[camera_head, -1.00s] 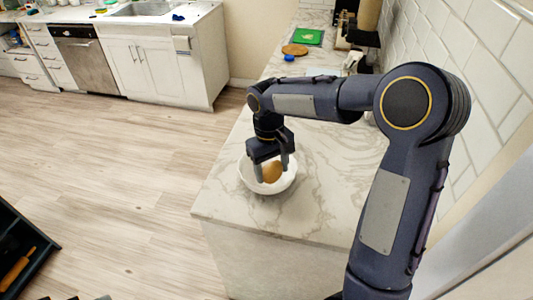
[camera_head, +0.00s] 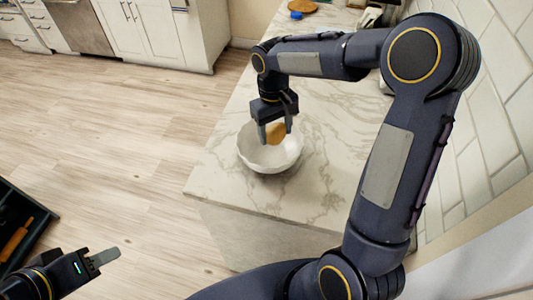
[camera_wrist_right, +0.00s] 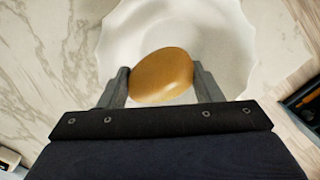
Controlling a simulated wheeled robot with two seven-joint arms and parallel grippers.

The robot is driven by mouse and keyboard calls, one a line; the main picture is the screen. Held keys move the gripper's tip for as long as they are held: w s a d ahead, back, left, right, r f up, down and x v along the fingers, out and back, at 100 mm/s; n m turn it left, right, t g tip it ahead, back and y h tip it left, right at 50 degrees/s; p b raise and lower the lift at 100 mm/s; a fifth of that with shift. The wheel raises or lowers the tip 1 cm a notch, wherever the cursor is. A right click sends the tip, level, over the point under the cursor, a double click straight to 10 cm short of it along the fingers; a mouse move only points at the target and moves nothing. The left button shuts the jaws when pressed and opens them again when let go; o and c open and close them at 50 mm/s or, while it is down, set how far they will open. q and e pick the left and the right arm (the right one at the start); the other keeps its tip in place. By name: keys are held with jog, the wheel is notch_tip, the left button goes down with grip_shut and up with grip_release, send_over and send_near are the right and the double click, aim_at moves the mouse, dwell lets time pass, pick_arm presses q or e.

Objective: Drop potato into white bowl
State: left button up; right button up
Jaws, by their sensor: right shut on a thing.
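The brown potato (camera_head: 276,132) is between the fingers of my right gripper (camera_head: 275,130), which is shut on it. In the right wrist view, the potato (camera_wrist_right: 162,76) touches both fingertips. The white bowl (camera_head: 270,163) stands on the marble counter, with the potato above the back part of its opening. The bowl's wavy rim (camera_wrist_right: 112,40) also shows behind the potato in the wrist view. My left gripper (camera_head: 106,257) is at the lower left, away from the bowl and potato; its finger gap cannot be made out.
The marble counter (camera_head: 225,165) is clear around the bowl. A tiled wall (camera_head: 495,100) runs along the right. A dark open drawer or tray (camera_head: 22,215) with a wooden rolling-pin-like item is at the lower left. White cabinets (camera_head: 165,35) stand at the back.

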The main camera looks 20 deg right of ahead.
jog(key=shift+f, duration=0.35)
jog(key=o, duration=1.1)
jog(key=r, duration=0.5)
jog(key=w+r, duration=0.1)
jog(key=r, duration=0.2)
jog(key=shift+a+b, duration=0.15)
jog(key=shift+b, duration=0.15)
jog(key=shift+s+f, duration=0.1)
